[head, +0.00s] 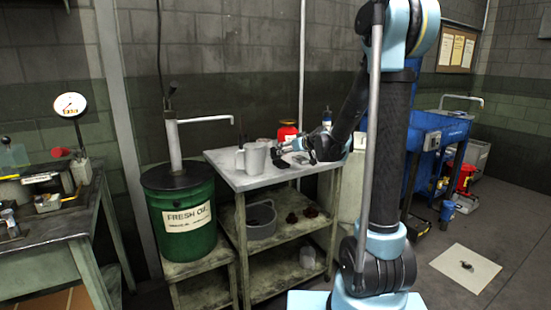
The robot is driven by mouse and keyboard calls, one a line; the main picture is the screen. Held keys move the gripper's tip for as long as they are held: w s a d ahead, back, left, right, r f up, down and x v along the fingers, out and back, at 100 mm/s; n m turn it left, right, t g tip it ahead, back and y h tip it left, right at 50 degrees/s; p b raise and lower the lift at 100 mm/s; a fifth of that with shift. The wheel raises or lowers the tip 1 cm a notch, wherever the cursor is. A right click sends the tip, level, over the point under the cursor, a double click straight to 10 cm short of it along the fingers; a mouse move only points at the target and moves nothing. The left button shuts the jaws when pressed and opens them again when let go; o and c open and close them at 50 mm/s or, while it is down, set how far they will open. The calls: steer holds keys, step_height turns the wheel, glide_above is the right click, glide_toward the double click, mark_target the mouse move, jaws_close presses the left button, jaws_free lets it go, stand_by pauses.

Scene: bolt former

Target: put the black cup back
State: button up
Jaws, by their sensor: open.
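I cannot make out a black cup for certain; dark parts of my gripper and arm cover some of the tabletop. My gripper (284,151) is low over the right part of the grey-topped table (222,163), with its fingers toward the left. It is open, and I see nothing held in it. A light grey mug (254,159) stands upright on the table, to the left of my gripper and apart from it. Small items near the fingertips are too small to tell.
A red container (287,132) stands behind my gripper. A green oil drum (183,218) with a pump stands left of the table. A grey bucket (261,222) and dark reddish items (302,215) lie on the shelf below.

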mark_target(276, 154)
steer(key=x, duration=0.6)
steer(key=shift+w+a, duration=0.15)
steer(key=shift+a, duration=0.05)
steer(key=shift+x, duration=2.6)
steer(key=shift+a+r, duration=0.15)
steer(key=c, duration=1.2)
steer(key=shift+c, duration=0.2)
